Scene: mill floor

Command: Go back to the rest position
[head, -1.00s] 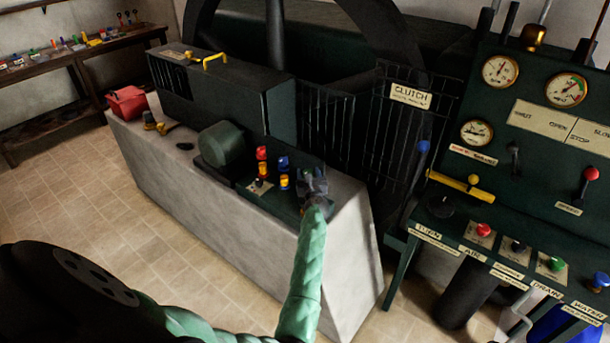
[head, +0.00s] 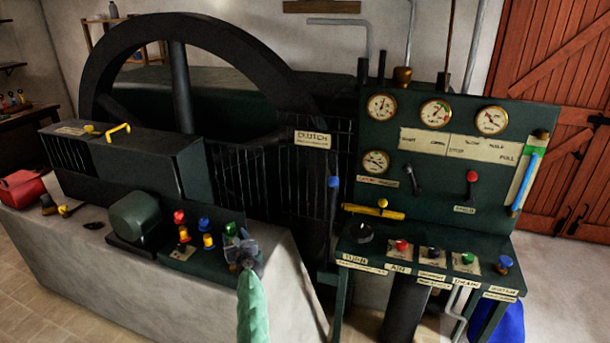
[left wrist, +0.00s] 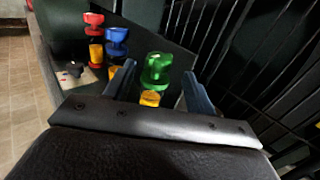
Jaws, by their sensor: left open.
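My left gripper (head: 243,252) is open at the right end of the small dark panel on the stone plinth, its green arm coming up from below. In the left wrist view its two fingers (left wrist: 160,88) stand apart, with a green-topped oiler (left wrist: 155,72) between them in the picture. I cannot tell whether they touch it. The green top (head: 230,229) shows just behind the gripper in the head view. A red-topped oiler (head: 180,218) and a blue-topped one (head: 205,224) stand to its left. My right gripper is not in view.
The plinth (head: 110,262) carries a dark green motor (head: 135,215) and a red box (head: 22,188). A barred guard with a clutch sign (head: 312,140) stands behind. The gauge panel (head: 450,170) and its knob shelf are to the right.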

